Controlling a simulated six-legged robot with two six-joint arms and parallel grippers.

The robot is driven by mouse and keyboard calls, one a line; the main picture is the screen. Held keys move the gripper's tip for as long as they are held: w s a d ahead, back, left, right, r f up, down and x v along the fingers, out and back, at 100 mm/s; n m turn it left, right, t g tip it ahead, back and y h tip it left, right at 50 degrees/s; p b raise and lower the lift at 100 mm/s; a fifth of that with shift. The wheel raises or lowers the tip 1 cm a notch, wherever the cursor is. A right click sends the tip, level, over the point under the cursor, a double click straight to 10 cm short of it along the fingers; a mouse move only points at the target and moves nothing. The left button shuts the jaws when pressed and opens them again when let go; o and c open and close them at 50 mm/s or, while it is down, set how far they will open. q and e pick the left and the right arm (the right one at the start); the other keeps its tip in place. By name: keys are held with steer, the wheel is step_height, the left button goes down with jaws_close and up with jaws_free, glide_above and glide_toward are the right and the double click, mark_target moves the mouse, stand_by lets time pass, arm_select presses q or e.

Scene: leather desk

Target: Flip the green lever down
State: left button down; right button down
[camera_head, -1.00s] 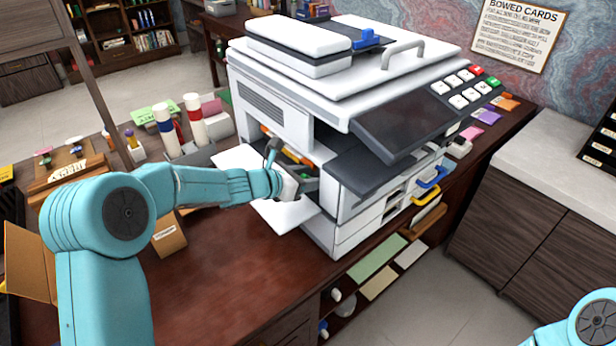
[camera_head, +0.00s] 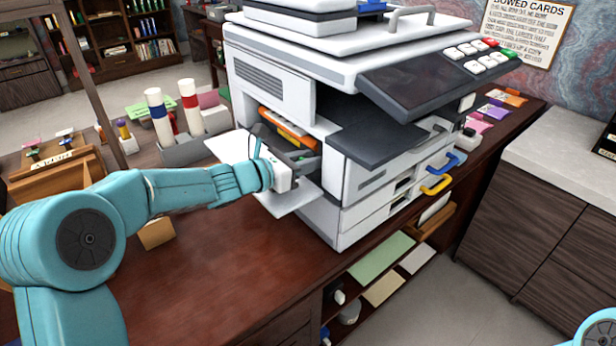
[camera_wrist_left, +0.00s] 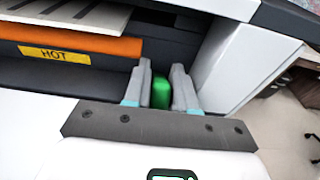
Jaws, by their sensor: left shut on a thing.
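The green lever (camera_wrist_left: 161,92) is in the left wrist view, between the two grey fingers of my left gripper (camera_wrist_left: 160,85). The fingers are shut on it. In the head view the left gripper (camera_head: 296,162) reaches into the opening in the side of the white copier (camera_head: 270,86), and a bit of the green lever (camera_head: 305,157) shows there. An orange bar (camera_wrist_left: 90,45) with a yellow "HOT" label lies to the left of the fingers. The lever's lower part is hidden by the gripper. Of my right arm only a joint shows at the bottom right corner; its gripper is out of view.
An open white side panel (camera_head: 289,199) lies below my left wrist. The copier's white wall (camera_wrist_left: 226,62) stands close to the right of the fingers. A grey holder (camera_head: 186,152) with white rolls stands left of the copier. The desk front (camera_head: 215,275) is clear.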

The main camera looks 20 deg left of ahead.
stand_by(0.3)
arm_select(q)
steer(key=c, duration=1)
jaws_free()
steer(key=shift+s, duration=0.1)
steer(key=v, duration=1.6)
steer(key=shift+s+a+f+b, duration=0.15)
steer(key=shift+f+b, duration=0.05)
steer(key=shift+b, duration=0.25)
